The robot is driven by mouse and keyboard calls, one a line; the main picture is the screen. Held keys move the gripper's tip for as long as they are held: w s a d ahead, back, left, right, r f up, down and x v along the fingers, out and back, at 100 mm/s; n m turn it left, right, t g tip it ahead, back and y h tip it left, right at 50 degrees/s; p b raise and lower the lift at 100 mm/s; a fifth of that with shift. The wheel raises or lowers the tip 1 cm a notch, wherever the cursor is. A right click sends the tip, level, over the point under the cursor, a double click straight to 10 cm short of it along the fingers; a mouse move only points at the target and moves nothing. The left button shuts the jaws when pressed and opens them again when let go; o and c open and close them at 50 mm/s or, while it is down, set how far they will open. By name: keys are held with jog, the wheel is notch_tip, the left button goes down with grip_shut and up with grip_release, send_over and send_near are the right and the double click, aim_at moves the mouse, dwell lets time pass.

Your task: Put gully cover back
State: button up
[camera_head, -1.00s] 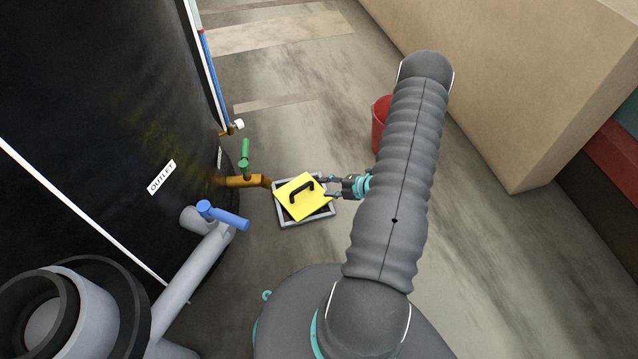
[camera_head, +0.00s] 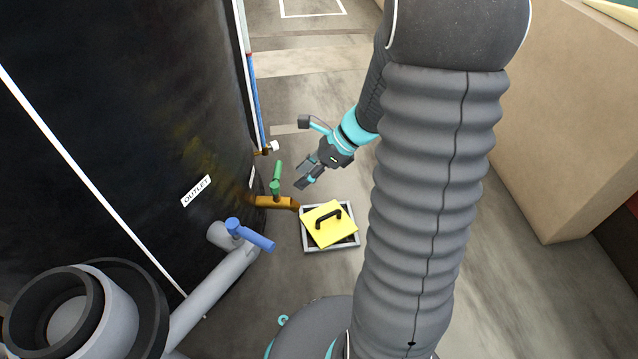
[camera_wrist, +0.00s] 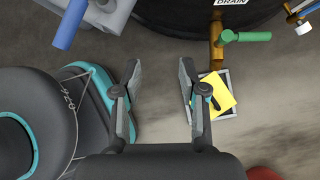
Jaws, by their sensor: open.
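The gully cover (camera_head: 328,224) is a yellow square plate with a black arched handle (camera_head: 328,214). It lies turned askew on the grey square gully frame (camera_head: 348,247), and dark gaps show at the frame's corners. The cover also shows in the wrist view (camera_wrist: 219,96), partly behind the right finger. My gripper (camera_head: 302,174) is open and empty, raised above and beyond the cover in the head view. In the wrist view its fingers (camera_wrist: 158,105) are apart with bare floor between them.
A black tank (camera_head: 110,120) labelled OUTLET stands at left. A brass outlet with a green-handled valve (camera_head: 275,178) juts out beside the gully. A grey pipe has a blue handle (camera_head: 250,235). A beige block (camera_head: 560,130) stands at right. The floor beyond the gully is clear.

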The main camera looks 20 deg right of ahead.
jog(key=s+a+r+n+t+h, duration=0.2)
jog(key=s+a+r+n+h, duration=0.2)
jog(key=s+r+n, duration=1.2)
jog(key=s+n+h, duration=0.1)
jog(key=n+h, duration=0.2)
jog(key=n, duration=0.4)
jog(key=shift+s+a+r+n+t+h, duration=0.2)
jog(key=shift+s+r+n+t+h, duration=0.1)
jog(key=shift+s+r+t+h, duration=0.1)
notch_tip(320, 180, up, 5)
jog(key=p, duration=0.4)
jog(key=shift+f+p, duration=0.1)
jog(key=shift+p, duration=0.3)
